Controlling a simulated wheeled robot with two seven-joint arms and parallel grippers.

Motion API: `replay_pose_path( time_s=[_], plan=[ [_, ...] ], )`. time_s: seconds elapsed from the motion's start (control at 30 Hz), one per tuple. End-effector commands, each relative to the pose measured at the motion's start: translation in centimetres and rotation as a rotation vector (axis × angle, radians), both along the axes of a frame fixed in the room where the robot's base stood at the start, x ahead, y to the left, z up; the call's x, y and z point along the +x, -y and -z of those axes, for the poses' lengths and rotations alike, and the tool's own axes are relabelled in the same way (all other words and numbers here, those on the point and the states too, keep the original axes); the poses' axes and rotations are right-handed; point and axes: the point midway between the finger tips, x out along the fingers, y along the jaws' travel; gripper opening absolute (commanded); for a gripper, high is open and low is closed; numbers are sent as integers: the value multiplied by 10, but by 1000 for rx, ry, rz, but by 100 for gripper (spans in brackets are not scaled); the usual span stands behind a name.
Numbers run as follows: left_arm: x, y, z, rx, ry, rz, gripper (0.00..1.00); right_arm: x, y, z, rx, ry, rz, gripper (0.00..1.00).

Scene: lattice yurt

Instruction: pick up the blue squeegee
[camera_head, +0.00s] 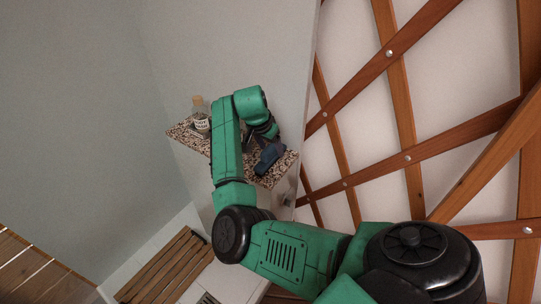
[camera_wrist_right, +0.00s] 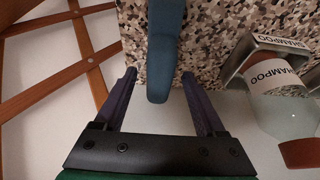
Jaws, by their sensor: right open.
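The blue squeegee (camera_head: 268,158) lies at the right end of a speckled stone shelf (camera_head: 182,134) in the head view. In the right wrist view its blue handle (camera_wrist_right: 165,48) points toward my right gripper (camera_wrist_right: 158,76). The gripper's two dark purple fingers are apart, one on each side of the handle's end, with visible gaps. The squeegee's other end is out of the wrist view. In the head view my right arm reaches over the shelf and hides part of it. My left gripper does not show.
A wooden slatted surface (camera_head: 168,268) lies below. The wooden lattice wall (camera_head: 405,110) is on the right.

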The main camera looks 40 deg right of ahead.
Motion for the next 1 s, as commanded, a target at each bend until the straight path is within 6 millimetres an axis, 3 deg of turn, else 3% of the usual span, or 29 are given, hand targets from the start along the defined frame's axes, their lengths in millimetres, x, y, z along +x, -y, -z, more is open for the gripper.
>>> replay_pose_path(
  time_s=[0.53,0.57,0.73,1.0],
  plan=[
    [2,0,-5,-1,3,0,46,0,0,4,-1,0,0,72],
    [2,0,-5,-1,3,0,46,0,0,4,-1,0,0,65],
    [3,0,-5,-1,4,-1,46,0,0,4,0,0,0,0],
    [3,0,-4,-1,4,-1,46,0,0,3,-1,0,0,0]
  ],
)
